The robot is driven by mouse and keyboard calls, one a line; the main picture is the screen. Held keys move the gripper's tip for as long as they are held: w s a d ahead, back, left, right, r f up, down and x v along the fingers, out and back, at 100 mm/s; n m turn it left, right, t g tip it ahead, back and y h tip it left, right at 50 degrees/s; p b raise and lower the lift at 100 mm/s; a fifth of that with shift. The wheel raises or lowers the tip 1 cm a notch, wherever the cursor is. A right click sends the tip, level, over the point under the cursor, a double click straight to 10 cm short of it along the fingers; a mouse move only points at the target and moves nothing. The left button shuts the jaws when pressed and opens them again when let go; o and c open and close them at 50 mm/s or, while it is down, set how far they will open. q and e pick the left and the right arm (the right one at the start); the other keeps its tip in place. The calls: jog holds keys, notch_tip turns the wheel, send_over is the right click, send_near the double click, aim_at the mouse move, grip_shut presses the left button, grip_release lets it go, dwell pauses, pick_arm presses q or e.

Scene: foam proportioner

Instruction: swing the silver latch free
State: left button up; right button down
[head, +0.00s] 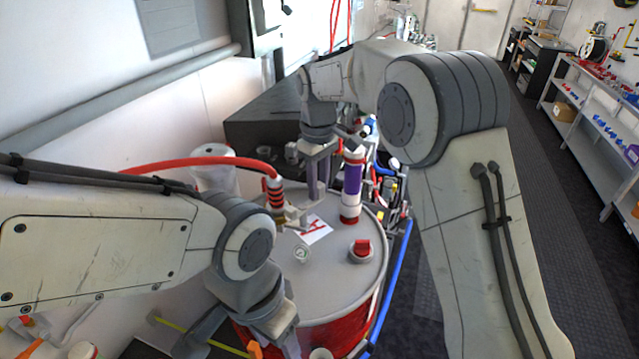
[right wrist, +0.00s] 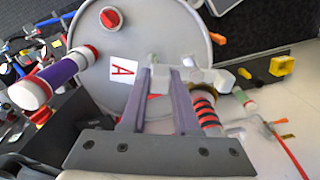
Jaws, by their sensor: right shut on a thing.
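The silver latch (right wrist: 159,82) is a small pale grey piece between the fingertips of my right gripper (right wrist: 159,76) in the right wrist view. My right gripper is shut on it, above the drum top beside the ribbed red-and-black hose coupling (right wrist: 206,113). In the head view my right gripper (head: 318,180) points down at the drum (head: 338,268), just right of the coupling (head: 275,194); its fingers partly hide the latch. My left gripper (head: 272,328) is low at the drum's near-left edge, and its fingertips are not clear.
A purple-and-white cylinder (head: 352,185) and a red knob (head: 361,248) stand on the drum. A card with a red A (head: 313,230) lies there. A red hose (head: 195,160) runs left from the coupling. The floor at right (head: 535,215) is free before the shelves.

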jog(key=shift+w, duration=0.1)
jog(key=c, duration=0.6)
grip_release()
jog(key=shift+c, duration=0.2)
jog(key=shift+r+b, duration=0.3)
jog(key=shift+r, duration=0.25)
notch_tip(320, 180, up, 8)
jog(key=shift+f+b, duration=0.1)
jog(key=shift+b, duration=0.5)
jog(key=shift+r, duration=0.8)
